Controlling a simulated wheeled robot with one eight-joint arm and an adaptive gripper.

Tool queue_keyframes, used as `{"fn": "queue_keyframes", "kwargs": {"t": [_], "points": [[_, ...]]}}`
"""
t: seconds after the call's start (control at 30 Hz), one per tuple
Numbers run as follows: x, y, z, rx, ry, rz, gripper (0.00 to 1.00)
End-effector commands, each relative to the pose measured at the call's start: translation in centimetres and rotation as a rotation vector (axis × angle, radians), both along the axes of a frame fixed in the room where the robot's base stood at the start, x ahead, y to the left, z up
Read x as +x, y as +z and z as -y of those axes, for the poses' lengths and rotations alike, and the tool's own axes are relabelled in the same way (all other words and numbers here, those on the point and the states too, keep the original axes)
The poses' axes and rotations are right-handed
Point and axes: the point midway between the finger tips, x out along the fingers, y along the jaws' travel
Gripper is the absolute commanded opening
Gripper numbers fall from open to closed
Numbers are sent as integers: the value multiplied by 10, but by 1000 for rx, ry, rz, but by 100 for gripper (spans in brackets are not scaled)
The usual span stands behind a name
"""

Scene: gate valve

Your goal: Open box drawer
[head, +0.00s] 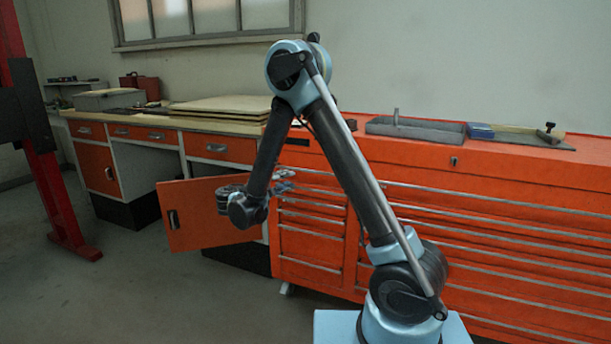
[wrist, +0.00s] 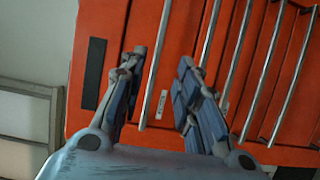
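The orange tool chest (head: 530,168) stands along the wall, with a narrow stack of drawers (head: 312,245) at its left and wide drawers (head: 500,235) to the right. Each drawer has a long metal bar handle. My gripper (head: 285,182) is at the upper part of the left stack; the arm partly hides it. In the wrist view the two fingers of my gripper (wrist: 160,66) are apart. One bar handle (wrist: 156,75) of the chest (wrist: 130,20) shows between them. I cannot tell whether either finger touches it. The drawers look closed.
An orange cabinet door (head: 205,218) hangs open left of my gripper, under the wooden workbench (head: 225,125). A grey tray (head: 415,128) lies on top of the chest. A red post (head: 55,190) stands far left. The floor (head: 190,300) at front left is clear.

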Motion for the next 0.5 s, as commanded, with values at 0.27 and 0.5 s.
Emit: {"fn": "queue_keyframes", "kwargs": {"t": [0.27,0.5], "points": [[37,0,35,0,-4,0,30],[65,0,60,0,-3,0,30]]}}
